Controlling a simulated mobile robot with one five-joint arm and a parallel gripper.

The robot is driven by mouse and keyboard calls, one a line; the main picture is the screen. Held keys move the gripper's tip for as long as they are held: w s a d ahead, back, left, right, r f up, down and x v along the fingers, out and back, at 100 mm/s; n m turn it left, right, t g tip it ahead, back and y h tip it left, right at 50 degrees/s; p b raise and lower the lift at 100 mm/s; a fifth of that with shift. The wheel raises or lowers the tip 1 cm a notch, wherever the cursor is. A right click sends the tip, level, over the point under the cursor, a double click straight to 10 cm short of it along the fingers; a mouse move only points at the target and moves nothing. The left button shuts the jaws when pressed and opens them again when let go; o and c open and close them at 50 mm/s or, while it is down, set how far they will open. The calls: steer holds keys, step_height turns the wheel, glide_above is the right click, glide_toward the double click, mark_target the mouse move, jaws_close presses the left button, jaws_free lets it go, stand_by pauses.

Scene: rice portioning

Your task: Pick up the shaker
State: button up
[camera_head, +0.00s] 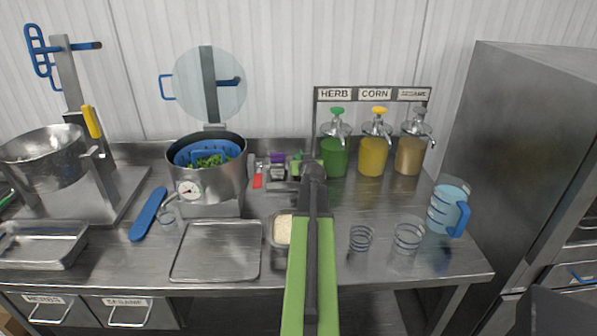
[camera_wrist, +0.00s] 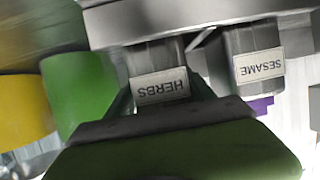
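A grey shaker labelled HERBS (camera_wrist: 160,88) shows upside down in the wrist view, in front of my gripper (camera_wrist: 160,76). The dark fingers stand on either side of it. Whether they touch it is not clear. A second grey shaker labelled SESAME (camera_wrist: 257,66) is beside it, with purple below it in the picture. In the head view, a small container with a purple top (camera_head: 277,158) and a green-topped one (camera_head: 296,161) stand at the back of the counter. My arm reaches over the counter and hides part of this area, including my fingertips.
Green (camera_head: 334,157), yellow (camera_head: 373,156) and tan (camera_head: 409,155) pump dispensers stand right of my arm. A pot with a blue strainer (camera_head: 207,182) is to the left. Clear cups (camera_head: 361,238) and a blue-handled jug (camera_head: 448,207) are on the right. A tray (camera_head: 217,252) lies in front.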

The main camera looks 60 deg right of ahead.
steer(key=shift+w+a, duration=0.15)
steer(key=shift+w, duration=0.15)
steer(key=c, duration=1.3)
